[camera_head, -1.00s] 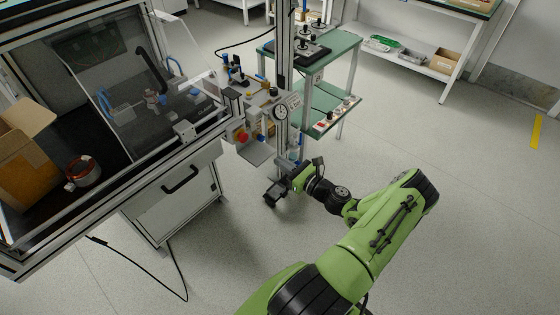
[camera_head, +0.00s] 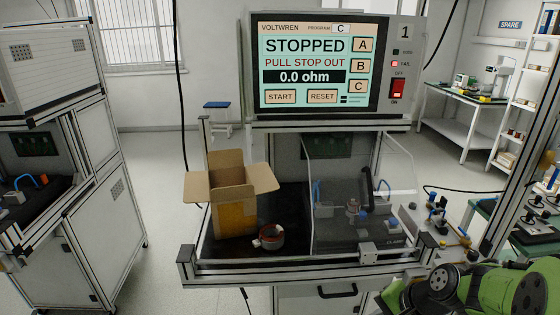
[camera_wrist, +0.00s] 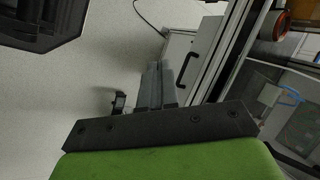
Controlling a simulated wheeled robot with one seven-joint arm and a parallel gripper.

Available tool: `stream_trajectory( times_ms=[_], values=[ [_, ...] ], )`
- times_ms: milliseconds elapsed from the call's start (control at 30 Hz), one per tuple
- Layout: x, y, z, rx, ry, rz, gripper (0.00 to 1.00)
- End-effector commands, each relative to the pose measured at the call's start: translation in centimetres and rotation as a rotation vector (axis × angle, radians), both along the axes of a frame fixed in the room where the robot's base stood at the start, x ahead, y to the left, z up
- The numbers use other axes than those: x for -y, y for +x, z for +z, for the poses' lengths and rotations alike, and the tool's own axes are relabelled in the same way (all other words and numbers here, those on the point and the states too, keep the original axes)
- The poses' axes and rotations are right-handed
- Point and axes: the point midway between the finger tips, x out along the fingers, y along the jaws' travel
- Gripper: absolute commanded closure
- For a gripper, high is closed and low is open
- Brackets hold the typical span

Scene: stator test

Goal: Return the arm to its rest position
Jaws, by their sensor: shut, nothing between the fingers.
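My green arm (camera_head: 500,287) shows at the bottom right of the head view, in front of the right side of the test bench; my gripper is outside that view. In the wrist view my gripper (camera_wrist: 157,85) has its two grey fingers together, with nothing held between them. The fingers point toward the floor and the grey cabinet (camera_wrist: 185,55) under the bench. I cannot tell how far the fingers are from the cabinet.
The test bench's screen (camera_head: 313,64) reads STOPPED, PULL STOP OUT. An open cardboard box (camera_head: 236,217) and a reddish stator ring (camera_head: 270,236) sit on the bench's black surface, left of a clear guard (camera_head: 345,190). Another bench (camera_head: 70,180) stands left, with floor between.

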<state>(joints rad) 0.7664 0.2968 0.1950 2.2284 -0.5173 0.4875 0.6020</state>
Motion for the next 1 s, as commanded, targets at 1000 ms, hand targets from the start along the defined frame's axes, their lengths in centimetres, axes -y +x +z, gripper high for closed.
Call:
stream_trajectory(
  times_ms=[1000],
  values=[
    [-6.3, -17.0, 15.4, 0.309, -0.715, 0.739, 1.0]
  ],
)
